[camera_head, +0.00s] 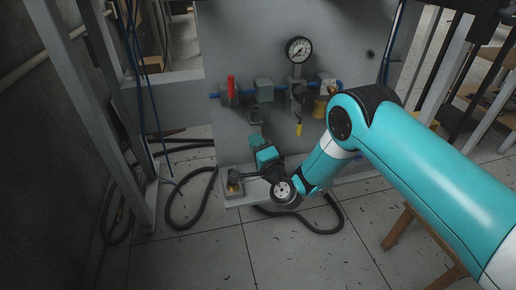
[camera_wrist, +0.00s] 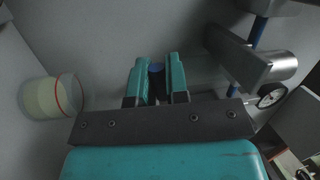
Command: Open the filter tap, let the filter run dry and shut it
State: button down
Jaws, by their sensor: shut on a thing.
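The filter (camera_head: 263,87) is a grey block in the blue air line on the panel, with a dark bowl (camera_head: 254,111) below it. My gripper (camera_head: 255,141) is just under that bowl and points up at it. In the wrist view my gripper (camera_wrist: 157,82) is shut on a small dark blue piece (camera_wrist: 156,69), which looks like the filter tap. Its turn position is mostly hidden between the fingers. A clear cup (camera_wrist: 54,97) with pale yellowish contents and a red ring is left of the fingers; in the head view a small cup (camera_head: 234,183) stands on the ledge.
A red upright handle (camera_head: 231,86) is left of the filter. A round gauge (camera_head: 299,49), a yellow hanging handle (camera_head: 299,128) and a brass part (camera_head: 320,106) are to the right. Black hoses (camera_head: 191,213) loop on the floor. A grey frame post (camera_head: 95,110) stands left.

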jog(key=shift+d+r+m+t, duration=0.15)
jog(key=shift+r+m+t, duration=0.15)
jog(key=shift+m, duration=0.6)
jog(key=c, duration=1.1)
grip_release()
jog(key=shift+d, duration=0.1)
jog(key=shift+b, duration=0.4)
